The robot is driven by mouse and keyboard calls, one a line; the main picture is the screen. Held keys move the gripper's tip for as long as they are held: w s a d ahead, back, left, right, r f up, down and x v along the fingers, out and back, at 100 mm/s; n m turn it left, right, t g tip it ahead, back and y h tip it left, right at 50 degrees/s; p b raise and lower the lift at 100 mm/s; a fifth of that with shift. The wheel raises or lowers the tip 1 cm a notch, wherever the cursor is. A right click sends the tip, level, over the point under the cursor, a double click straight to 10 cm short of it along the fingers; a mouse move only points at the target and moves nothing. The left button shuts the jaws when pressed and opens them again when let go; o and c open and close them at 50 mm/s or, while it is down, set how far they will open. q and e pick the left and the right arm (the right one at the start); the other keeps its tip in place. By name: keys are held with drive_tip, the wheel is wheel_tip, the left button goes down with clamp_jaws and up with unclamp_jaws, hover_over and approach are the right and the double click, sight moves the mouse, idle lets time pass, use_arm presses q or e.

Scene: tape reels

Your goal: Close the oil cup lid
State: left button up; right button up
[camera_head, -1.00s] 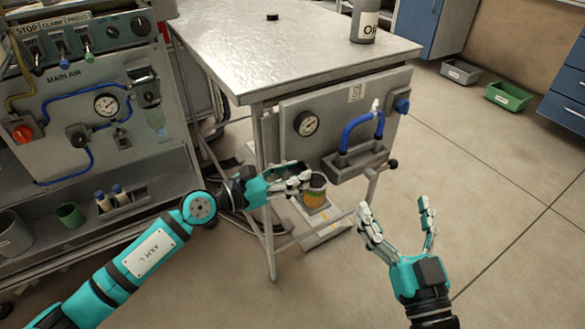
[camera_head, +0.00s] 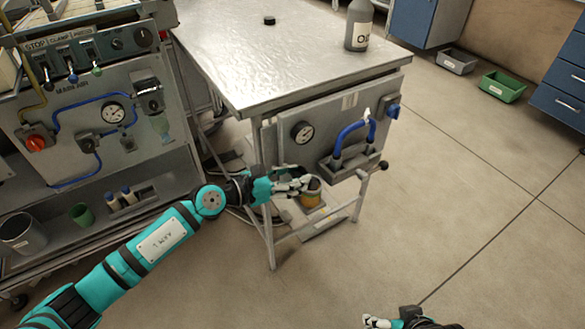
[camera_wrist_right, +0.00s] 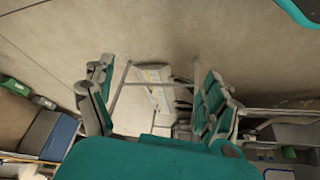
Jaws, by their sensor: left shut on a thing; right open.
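The oil cup (camera_head: 310,199), an amber cup with a grey rim, sits under the front edge of the metal table. A dark lid-like piece (camera_head: 284,169) shows at its upper left, partly hidden by my left fingers. My left gripper (camera_head: 303,185) is at the cup's rim with its fingers closed, seemingly on the lid; the exact contact is too small to tell. My right gripper (camera_head: 372,321) is low at the bottom edge, away from the cup. In the right wrist view it is open and empty (camera_wrist_right: 155,100), above the floor.
The metal table (camera_head: 240,70) bears a grey bottle (camera_head: 358,25) and a small black disc (camera_head: 269,20). A control bench (camera_head: 90,110) stands left.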

use_arm(q)
drive_tip(key=y+p, duration=0.1)
drive_tip(key=p, duration=0.4)
drive_tip(key=shift+w+d+r+g, duration=0.25)
drive_tip(key=shift+d+r+g, duration=0.05)
drive_tip(key=shift+g, duration=0.1)
drive_tip(key=shift+f, duration=0.1)
use_arm(e)
drive_tip(key=s+f+g, duration=0.1)
drive_tip(key=s+f, duration=0.1)
drive_tip(key=f, duration=0.7)
drive_tip(key=s+d+f+g, duration=0.1)
drive_tip(key=s+f+g, duration=0.1)
drive_tip(key=f, duration=0.7)
drive_tip(key=shift+s+f, duration=0.2)
drive_tip(key=shift+s, duration=0.65)
use_arm(q)
drive_tip(key=o, duration=1.2)
drive_tip(key=shift+c, duration=0.2)
drive_tip(key=shift+f, duration=0.1)
drive_tip(key=shift+s+a, duration=0.3)
drive_tip(key=shift+a, duration=0.15)
drive_tip(key=v, duration=1.1)
drive_tip(key=shift+r, duration=0.25)
drive_tip(key=shift+d, duration=0.1)
